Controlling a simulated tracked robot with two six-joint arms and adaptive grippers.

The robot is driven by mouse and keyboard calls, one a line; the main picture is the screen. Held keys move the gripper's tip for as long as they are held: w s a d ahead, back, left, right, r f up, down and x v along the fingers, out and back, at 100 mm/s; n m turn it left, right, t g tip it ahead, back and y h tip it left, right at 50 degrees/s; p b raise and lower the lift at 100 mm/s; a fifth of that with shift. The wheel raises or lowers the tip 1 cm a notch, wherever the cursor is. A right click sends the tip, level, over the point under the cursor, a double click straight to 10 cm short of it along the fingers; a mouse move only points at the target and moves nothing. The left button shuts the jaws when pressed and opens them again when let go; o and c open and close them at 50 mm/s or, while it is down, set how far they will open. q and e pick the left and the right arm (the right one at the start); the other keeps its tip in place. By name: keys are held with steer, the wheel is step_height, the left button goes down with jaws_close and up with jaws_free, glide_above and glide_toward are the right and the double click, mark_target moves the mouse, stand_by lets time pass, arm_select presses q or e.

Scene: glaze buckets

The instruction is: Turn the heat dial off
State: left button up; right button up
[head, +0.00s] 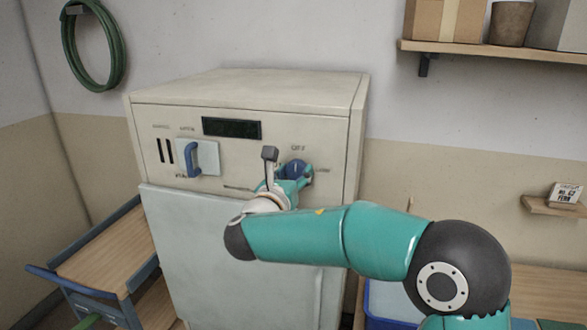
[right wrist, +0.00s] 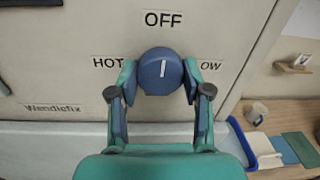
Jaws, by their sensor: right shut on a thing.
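The heat dial (right wrist: 160,72) is a round blue knob with a white line on the front of a cream cabinet (head: 240,90). It also shows in the head view (head: 294,167), partly hidden by my right gripper. OFF is printed above it, HOT to its left and a partly covered LOW to its right. The white line stands close to upright, in line with OFF. My right gripper (right wrist: 160,85) is shut on the dial, one finger on each side. My left gripper is not in view.
A blue handle (head: 192,160) on a pale plate is left of the dial, below a dark display (head: 232,128). A wooden cart (head: 110,250) stands at left. A shelf (head: 490,50) is at upper right. A white mug (right wrist: 256,113) stands on the bench at right.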

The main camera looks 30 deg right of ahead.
steer(key=shift+f+n, duration=0.4)
steer(key=o, duration=1.2)
steer(key=shift+r, duration=0.1)
steer(key=shift+c, duration=0.2)
steer(key=shift+r, duration=0.1)
steer(key=shift+a, duration=0.1)
steer(key=v, duration=1.1)
steer(key=shift+s+a, duration=0.3)
